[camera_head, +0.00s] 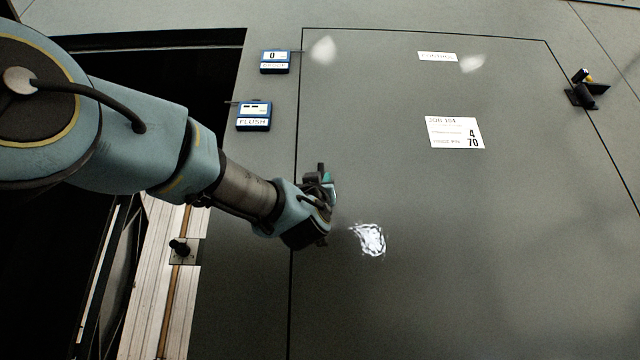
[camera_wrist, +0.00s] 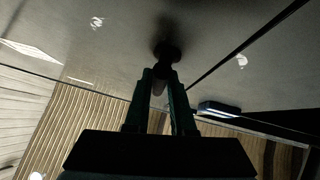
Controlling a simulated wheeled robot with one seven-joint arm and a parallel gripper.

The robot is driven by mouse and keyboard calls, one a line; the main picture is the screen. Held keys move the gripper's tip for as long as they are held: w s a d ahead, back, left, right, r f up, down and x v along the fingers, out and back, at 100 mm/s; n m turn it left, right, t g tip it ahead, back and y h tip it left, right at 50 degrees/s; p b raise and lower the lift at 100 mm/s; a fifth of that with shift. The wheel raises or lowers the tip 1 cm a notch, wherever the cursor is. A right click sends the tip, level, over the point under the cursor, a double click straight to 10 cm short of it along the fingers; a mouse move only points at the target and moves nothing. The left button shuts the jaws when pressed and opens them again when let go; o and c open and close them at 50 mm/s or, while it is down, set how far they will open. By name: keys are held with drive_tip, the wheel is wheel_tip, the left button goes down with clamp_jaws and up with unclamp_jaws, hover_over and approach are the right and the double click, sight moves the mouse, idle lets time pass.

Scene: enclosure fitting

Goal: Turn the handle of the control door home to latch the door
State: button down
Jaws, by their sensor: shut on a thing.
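The control door (camera_head: 420,190) is a large grey panel with a CONTROL label (camera_head: 437,57) near its top. It looks closed, bounded by thin dark seams. My gripper (camera_head: 325,190) is at the door's left edge, at about mid-height. In the wrist view my gripper's two fingers (camera_wrist: 160,80) are closed around the dark handle (camera_wrist: 167,52), whose round base meets the door face. The handle's grip part shows between the fingers. In the head view my gripper hides most of the handle, so I cannot tell its turn angle.
A blue gauge reading 0 (camera_head: 275,61) and one reading FLUSH (camera_head: 254,116) sit left of the door seam. A black fitting (camera_head: 586,92) is at the upper right. A job card (camera_head: 454,132) is on the door. A dark opening lies behind my arm at left.

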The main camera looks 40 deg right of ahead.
drive_tip(key=shift+d+f, duration=0.1)
idle(0.3)
drive_tip(key=c, duration=0.8)
unclamp_jaws()
drive_tip(key=b+v, duration=0.1)
drive_tip(key=v, duration=0.9)
drive_tip(key=shift+s+a+f, duration=0.2)
drive_tip(key=shift+a+f, duration=0.05)
drive_tip(key=shift+f, duration=0.05)
drive_tip(key=shift+a, duration=0.1)
